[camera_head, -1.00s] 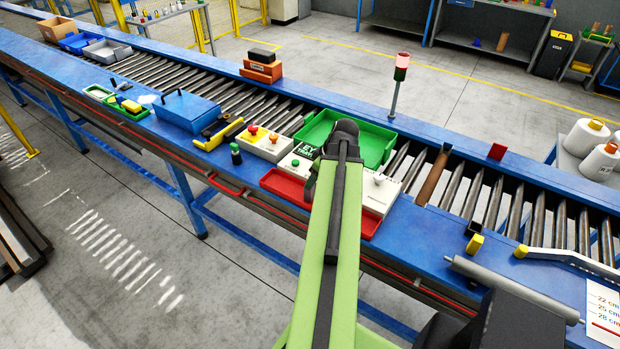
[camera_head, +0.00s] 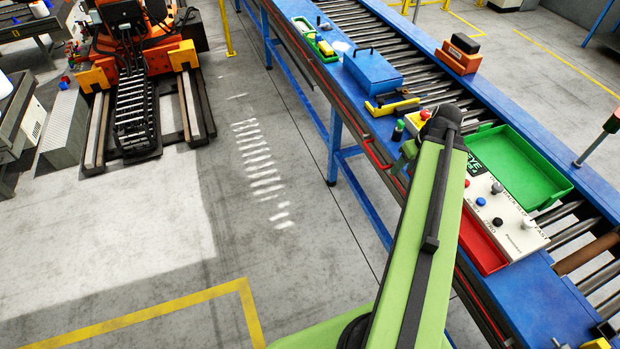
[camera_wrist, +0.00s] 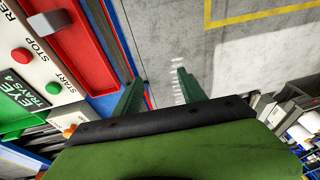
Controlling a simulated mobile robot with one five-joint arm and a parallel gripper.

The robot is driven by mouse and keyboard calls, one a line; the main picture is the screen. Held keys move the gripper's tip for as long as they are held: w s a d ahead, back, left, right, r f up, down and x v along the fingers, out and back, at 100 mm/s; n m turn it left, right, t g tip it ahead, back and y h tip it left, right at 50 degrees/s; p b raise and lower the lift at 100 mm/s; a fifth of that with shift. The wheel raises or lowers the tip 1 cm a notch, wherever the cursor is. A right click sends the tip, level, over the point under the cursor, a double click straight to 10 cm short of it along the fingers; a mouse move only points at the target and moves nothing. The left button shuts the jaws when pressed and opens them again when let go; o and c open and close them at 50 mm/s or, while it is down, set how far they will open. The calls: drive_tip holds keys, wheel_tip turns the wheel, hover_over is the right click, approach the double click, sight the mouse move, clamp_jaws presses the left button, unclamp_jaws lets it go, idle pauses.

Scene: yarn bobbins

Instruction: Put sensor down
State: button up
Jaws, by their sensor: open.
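My gripper (camera_wrist: 160,86) is open, with its two green fingers apart. In the wrist view only floor shows between them, and nothing is held there. In the head view my arm's end is over the front edge of the blue conveyor (camera_head: 552,310), and the arm hides most of the gripper. I cannot pick out which thing is the sensor. A small dark cylinder with a green part (camera_head: 398,130) stands on the conveyor's edge just left of my arm's end.
A red tray (camera_head: 484,240), a white button box (camera_head: 508,222) and a green tray (camera_head: 530,165) lie right of my arm. A blue case (camera_head: 372,72) and a yellow-handled tool (camera_head: 385,107) are farther along the edge. The floor on the left is open, with an orange machine (camera_head: 130,50) behind.

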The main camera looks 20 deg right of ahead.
drive_tip(key=w+a+g, duration=0.1)
drive_tip(key=w+a, duration=0.3)
drive_tip(key=a, duration=1.3)
drive_tip(key=w+a+g+h, duration=0.1)
drive_tip(key=w+a, duration=0.3)
drive_tip(key=a, duration=1.4)
drive_tip(key=shift+a+f+g, duration=0.3)
drive_tip(key=shift+f, duration=0.05)
wheel_tip(320, 180, down, 20)
drive_tip(key=b, duration=1.9)
drive_tip(key=shift+r, duration=0.25)
drive_tip(key=shift+w, duration=0.1)
